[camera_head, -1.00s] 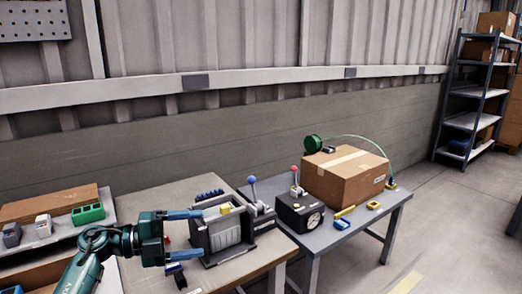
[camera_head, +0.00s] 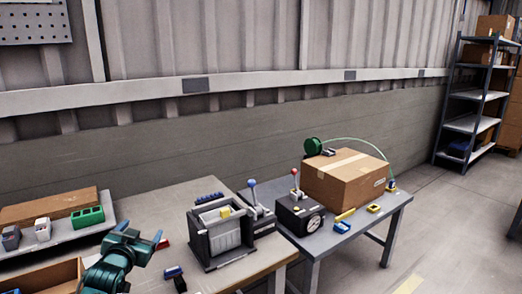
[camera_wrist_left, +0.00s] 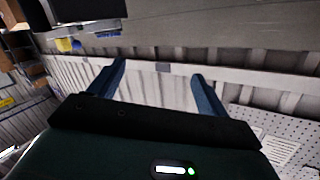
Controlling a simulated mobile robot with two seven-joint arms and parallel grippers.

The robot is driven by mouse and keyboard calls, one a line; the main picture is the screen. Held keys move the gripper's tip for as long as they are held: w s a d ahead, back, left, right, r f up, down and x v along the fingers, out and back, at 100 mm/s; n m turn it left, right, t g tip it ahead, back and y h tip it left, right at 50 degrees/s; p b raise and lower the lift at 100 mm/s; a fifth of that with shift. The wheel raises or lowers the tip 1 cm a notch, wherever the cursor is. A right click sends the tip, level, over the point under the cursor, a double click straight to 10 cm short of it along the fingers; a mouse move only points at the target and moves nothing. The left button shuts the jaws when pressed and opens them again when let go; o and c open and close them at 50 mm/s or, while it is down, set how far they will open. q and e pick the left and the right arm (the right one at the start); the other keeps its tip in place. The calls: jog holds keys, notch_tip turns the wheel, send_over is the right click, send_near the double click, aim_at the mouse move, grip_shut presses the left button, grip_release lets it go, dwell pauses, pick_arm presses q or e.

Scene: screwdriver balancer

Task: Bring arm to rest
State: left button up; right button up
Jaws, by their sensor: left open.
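My left gripper (camera_head: 144,237) is at the lower left in the head view, over the left part of the wooden workbench (camera_head: 180,200). It is open, with its blue fingers pointing up and away. In the left wrist view the two blue fingers of the gripper (camera_wrist_left: 163,85) stand wide apart with nothing between them. Behind them are the wall and its rail. The gripper is apart from the grey slotted box (camera_head: 222,236), which stands to its right on the bench. My right gripper is not in view.
A small dark blue-topped tool (camera_head: 174,274) lies on the bench right of the gripper. A tray with green (camera_head: 88,217) and grey blocks is at the left. Levers (camera_head: 252,190), a gauge box (camera_head: 300,213) and a cardboard box (camera_head: 345,178) stand to the right. A pegboard (camera_wrist_left: 270,135) shows in the wrist view.

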pick_arm(q)
jog(key=s+d+f+g+h, duration=0.2)
jog(key=s+d+f, duration=0.7)
jog(key=s+f, duration=0.55)
jog(key=s+d+f+g, duration=0.1)
jog(key=s+d, duration=0.2)
jog(key=s, duration=0.4)
jog(key=s+d+f+g+h, duration=0.1)
jog(key=s+d+f, duration=0.1)
jog(key=s, duration=0.5)
jog(key=s+d+f+g+h, duration=0.1)
jog(key=s+d+f, duration=0.1)
jog(key=s+d, duration=0.2)
jog(key=s, duration=0.3)
jog(key=shift+s+g, duration=0.3)
